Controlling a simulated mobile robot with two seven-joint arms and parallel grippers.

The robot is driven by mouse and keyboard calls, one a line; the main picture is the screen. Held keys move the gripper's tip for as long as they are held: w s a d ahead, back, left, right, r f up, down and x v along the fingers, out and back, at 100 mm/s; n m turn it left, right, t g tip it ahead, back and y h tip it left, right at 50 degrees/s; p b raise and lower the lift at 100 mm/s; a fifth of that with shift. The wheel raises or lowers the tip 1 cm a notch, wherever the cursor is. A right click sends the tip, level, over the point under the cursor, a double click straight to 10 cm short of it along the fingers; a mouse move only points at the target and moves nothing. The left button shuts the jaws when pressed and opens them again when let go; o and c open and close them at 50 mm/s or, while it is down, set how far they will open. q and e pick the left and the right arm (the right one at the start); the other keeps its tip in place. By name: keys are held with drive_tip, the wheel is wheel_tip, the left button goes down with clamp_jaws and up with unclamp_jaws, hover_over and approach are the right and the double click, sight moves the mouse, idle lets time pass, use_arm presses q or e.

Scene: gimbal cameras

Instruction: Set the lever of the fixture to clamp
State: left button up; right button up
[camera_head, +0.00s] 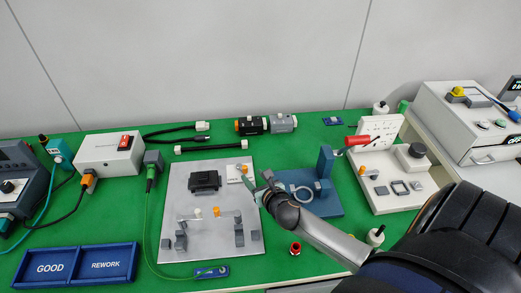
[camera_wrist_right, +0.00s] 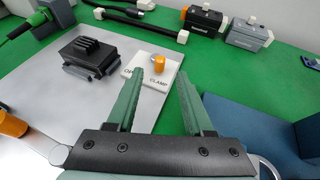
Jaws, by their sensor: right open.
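The fixture is a grey metal plate (camera_head: 205,240) on the green table, with a black finned block (camera_head: 204,181) on it. Its lever has an orange tip (camera_head: 244,168) and sits on a small white label plate (camera_head: 233,175) near the far right corner. My left gripper is out of view.
A blue fixture (camera_head: 325,203) with an upright post stands just right of the plate. Brackets and another orange-tipped part (camera_head: 216,212) stand on the plate's near half. A blue GOOD/REWORK tray (camera_head: 78,265) lies at left. Black cables and connectors lie behind.

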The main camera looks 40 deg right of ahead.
drive_tip(key=shift+v, duration=2.25)
